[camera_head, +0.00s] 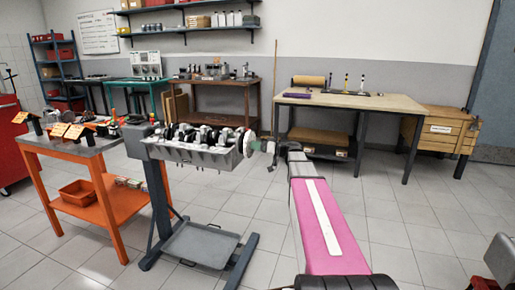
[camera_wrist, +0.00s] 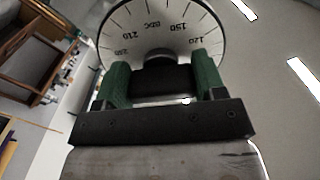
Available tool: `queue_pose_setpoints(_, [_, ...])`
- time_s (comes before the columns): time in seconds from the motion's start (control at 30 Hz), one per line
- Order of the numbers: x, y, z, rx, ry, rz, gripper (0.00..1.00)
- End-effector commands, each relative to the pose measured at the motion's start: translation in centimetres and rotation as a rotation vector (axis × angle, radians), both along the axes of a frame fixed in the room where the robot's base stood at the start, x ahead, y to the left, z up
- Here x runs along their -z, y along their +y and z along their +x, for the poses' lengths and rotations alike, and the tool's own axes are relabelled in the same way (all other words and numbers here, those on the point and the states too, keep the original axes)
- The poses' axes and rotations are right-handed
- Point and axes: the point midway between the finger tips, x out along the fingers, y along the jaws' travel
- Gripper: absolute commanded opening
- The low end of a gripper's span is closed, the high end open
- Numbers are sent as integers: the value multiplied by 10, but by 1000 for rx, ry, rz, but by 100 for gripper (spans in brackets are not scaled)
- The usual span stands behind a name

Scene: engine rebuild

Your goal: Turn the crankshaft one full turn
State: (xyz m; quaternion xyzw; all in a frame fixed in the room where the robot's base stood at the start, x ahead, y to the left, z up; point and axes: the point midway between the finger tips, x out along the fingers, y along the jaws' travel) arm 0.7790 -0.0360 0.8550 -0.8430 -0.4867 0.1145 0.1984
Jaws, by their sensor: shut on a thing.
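The crankshaft (camera_head: 207,136) lies along the top of a grey engine block (camera_head: 200,154), which is mounted on a dark stand. In the wrist view the wheel (camera_wrist: 185,22) shows black numbers, including 120, 150 and 210, with BDC between the last two. My gripper (camera_wrist: 163,76), with green fingers, is shut on the dark piece (camera_wrist: 161,81) at the wheel's centre. The fingers hide part of that piece. In the head view my gripper (camera_head: 261,146) reaches the wheel from the right.
An orange cart (camera_head: 118,198) with small parts stands left of the stand. A grey tray (camera_head: 201,245) lies low in the stand. The floor at right is mostly clear.

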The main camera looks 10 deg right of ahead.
Motion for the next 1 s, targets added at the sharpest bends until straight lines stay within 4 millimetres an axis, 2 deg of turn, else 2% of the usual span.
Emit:
queue_pose_setpoints(0.4, [0,0,-1,0,197,113,40])
queue_pose_setpoints(1.0, [0,0,-2,0,235,135,40])
